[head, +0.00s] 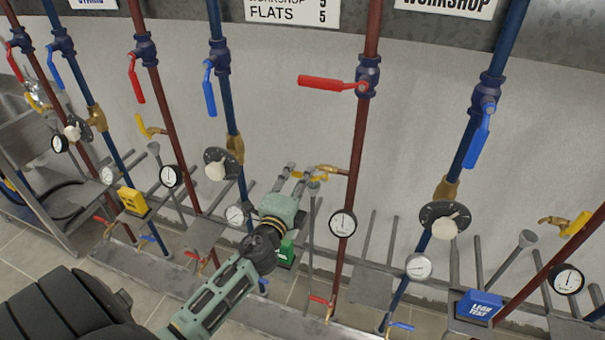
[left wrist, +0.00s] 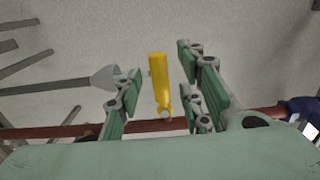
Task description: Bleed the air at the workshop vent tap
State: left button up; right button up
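A brass vent tap (head: 333,168) with a yellow lever (head: 318,177) sticks out to the left of the red pipe (head: 357,130), which stands left of and below the WORKSHOP sign (head: 446,5). My left gripper (head: 301,176) is at this lever with its fingers spread. In the left wrist view the yellow lever (left wrist: 158,72) lies between the open fingers of the gripper (left wrist: 160,88), with a gap on both sides. The tap body is mostly hidden there. My right gripper is not in view.
A funnel (left wrist: 98,77) on a stem stands near the left fingers. The red pipe carries a red-handled valve (head: 333,83) and a gauge (head: 342,223). A blue pipe (head: 236,115) stands left of the gripper. A second yellow-levered tap (head: 575,224) is at far right.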

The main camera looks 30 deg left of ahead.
pick_arm(q)
jog(key=shift+x, duration=1.2)
grip_shut()
